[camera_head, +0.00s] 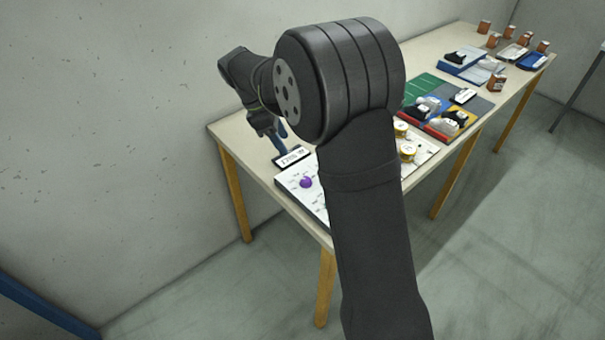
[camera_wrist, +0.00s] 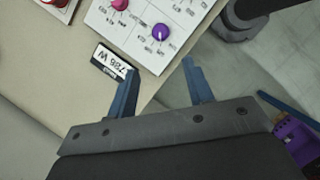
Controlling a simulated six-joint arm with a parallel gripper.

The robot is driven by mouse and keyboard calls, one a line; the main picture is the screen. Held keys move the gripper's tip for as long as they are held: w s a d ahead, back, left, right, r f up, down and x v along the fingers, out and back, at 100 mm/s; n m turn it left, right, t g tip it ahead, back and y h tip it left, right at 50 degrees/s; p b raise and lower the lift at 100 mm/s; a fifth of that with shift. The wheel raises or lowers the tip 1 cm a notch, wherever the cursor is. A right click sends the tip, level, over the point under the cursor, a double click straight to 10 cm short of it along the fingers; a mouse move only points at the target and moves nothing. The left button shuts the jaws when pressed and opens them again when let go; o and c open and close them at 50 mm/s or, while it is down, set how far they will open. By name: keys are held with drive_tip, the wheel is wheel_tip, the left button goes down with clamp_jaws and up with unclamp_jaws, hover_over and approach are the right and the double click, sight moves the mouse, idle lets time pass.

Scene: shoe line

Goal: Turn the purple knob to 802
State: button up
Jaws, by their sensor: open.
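The purple knob (camera_head: 306,182) sits on a white panel (camera_head: 318,205) at the near end of the table. In the wrist view the purple knob (camera_wrist: 160,33) has a pale mark and printed numbers around it. A small display (camera_wrist: 114,62) beside the panel appears upside down there and seems to read 786 W. It also shows in the head view (camera_head: 292,157). My gripper (camera_wrist: 160,68) is open and empty, with its two blue fingers apart. In the wrist picture the knob lies just beyond the gap between the fingertips, not between them.
A pink knob (camera_wrist: 120,4) is on the same panel. In the head view, yellow-rimmed round items (camera_head: 407,151) stand beyond my arm, then shoes on coloured mats (camera_head: 429,88) and several brown blocks (camera_head: 497,83). My arm hides part of the table (camera_head: 232,130).

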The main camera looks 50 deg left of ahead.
sight(303, 179)
drive_tip(key=x, duration=1.4)
drive_tip(key=shift+f, duration=0.3)
drive_tip(key=c, duration=1)
